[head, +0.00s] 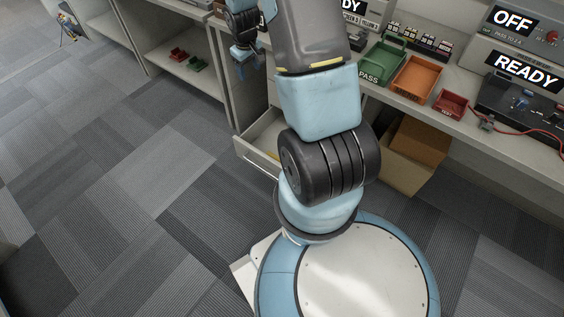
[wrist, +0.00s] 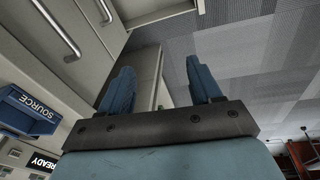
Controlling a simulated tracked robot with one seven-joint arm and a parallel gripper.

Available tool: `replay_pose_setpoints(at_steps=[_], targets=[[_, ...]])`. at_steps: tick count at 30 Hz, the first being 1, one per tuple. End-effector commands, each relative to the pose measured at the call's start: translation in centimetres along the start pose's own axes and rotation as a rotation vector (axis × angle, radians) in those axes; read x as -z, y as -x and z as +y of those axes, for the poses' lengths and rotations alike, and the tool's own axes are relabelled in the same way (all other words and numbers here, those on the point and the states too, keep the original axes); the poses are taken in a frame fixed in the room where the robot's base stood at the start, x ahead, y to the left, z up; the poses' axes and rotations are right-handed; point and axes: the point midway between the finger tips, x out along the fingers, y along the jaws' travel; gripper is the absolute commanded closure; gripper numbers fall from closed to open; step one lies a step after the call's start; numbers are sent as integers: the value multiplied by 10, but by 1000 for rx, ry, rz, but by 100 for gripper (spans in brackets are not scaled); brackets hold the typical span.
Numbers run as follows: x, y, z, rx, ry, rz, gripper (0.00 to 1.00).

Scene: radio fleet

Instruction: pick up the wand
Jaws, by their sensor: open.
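I cannot make out a wand in either view. My gripper (head: 243,60) is at the top of the head view, beside the bench front and pointing down. In the wrist view its two blue fingers stand apart with nothing between them (wrist: 159,70). Beyond the fingers are a pale cabinet edge and the carpet. An open drawer (head: 262,148) juts from the bench below my arm in the head view; my arm hides part of it.
A green PASS tray (head: 383,62), an orange tray (head: 416,78) and a small red tray (head: 450,104) sit on the bench. A cardboard box (head: 412,155) stands under it. A blue SOURCE holder (wrist: 30,108) shows in the wrist view. The carpet (head: 110,165) at left is clear.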

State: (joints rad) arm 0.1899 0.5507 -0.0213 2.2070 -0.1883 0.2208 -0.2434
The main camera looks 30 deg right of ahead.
Motion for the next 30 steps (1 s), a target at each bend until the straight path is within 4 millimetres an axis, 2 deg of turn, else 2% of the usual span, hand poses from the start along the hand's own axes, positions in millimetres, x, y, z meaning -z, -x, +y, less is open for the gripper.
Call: replay_pose_setpoints(at_steps=[1,3,11,18,24,30], targets=[[-4,-22,1,7,7,-15,36],[-9,-49,1,16,20,-29,36],[-37,-147,-2,51,64,-72,36],[-77,-232,-13,91,102,-105,36],[-104,-277,-24,116,123,-120,36],[-114,-294,-29,125,131,-123,36]])
